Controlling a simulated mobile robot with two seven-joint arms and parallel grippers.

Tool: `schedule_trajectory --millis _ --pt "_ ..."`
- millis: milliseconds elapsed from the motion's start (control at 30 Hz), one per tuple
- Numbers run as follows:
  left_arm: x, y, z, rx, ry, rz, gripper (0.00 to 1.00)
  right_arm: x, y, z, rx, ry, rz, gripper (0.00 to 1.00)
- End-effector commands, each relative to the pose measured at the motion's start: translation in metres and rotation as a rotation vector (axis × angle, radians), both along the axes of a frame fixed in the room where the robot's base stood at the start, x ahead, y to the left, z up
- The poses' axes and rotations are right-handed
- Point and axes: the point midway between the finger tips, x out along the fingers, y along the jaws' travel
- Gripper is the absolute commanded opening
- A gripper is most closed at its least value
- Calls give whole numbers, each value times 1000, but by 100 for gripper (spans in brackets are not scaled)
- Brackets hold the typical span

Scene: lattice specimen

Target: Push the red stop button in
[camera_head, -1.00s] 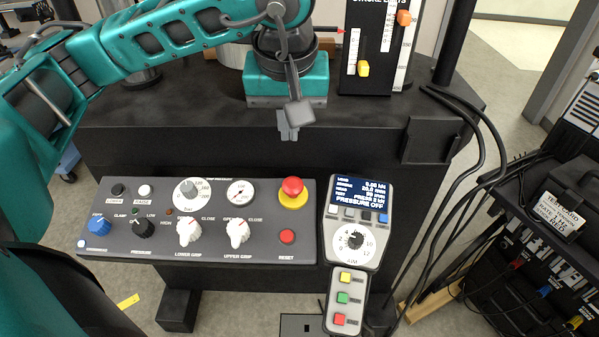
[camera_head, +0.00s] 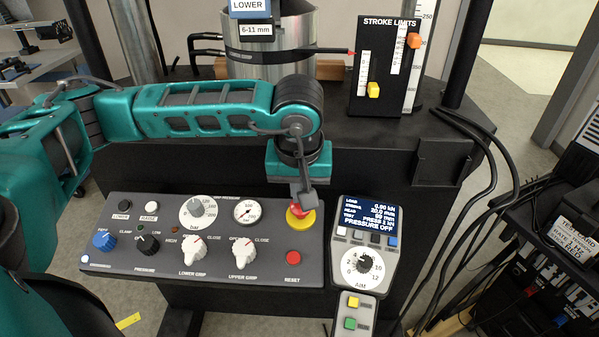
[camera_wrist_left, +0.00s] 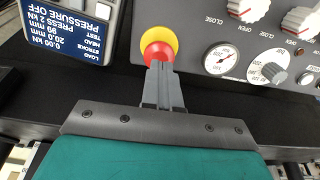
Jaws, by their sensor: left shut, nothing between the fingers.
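The red stop button (camera_head: 292,211) with its yellow collar (camera_head: 302,223) sits at the upper right of the grey control panel (camera_head: 130,264). In the left wrist view the red cap (camera_wrist_left: 158,50) is in front of my fingertips, with the yellow collar (camera_wrist_left: 158,35) around it. My left gripper (camera_head: 301,206) is shut and empty, pointing down at the button and partly hiding it in the head view. In the left wrist view my left gripper (camera_wrist_left: 160,66) overlaps the near edge of the cap. I cannot tell whether they touch. My right gripper is not in view.
A red reset button (camera_head: 293,257) lies below the stop button. A pendant with a display (camera_head: 367,215) reading PRESSURE OFF stands just to the right. A gauge (camera_head: 248,212) and white knobs (camera_head: 243,253) are to the left. Black cables (camera_head: 480,165) hang at the right.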

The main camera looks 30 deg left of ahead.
Motion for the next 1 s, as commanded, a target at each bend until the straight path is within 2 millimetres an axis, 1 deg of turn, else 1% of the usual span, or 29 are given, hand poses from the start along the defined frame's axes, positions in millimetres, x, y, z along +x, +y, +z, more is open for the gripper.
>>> schedule_trajectory --millis 33,133,267,600,833,900,1000 --pt "1 1 -7 1 2 1 0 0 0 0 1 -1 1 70" --pt "3 2 -14 1 0 1 0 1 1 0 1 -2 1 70" --pt "4 3 -18 0 0 0 0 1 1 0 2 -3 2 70" --pt "4 3 -19 0 0 0 0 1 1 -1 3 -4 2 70" --pt "8 4 -38 0 0 2 0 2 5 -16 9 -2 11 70" --pt "9 5 -42 -1 -1 1 0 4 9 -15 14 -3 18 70" --pt "9 5 -43 0 2 1 0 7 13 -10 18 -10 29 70"
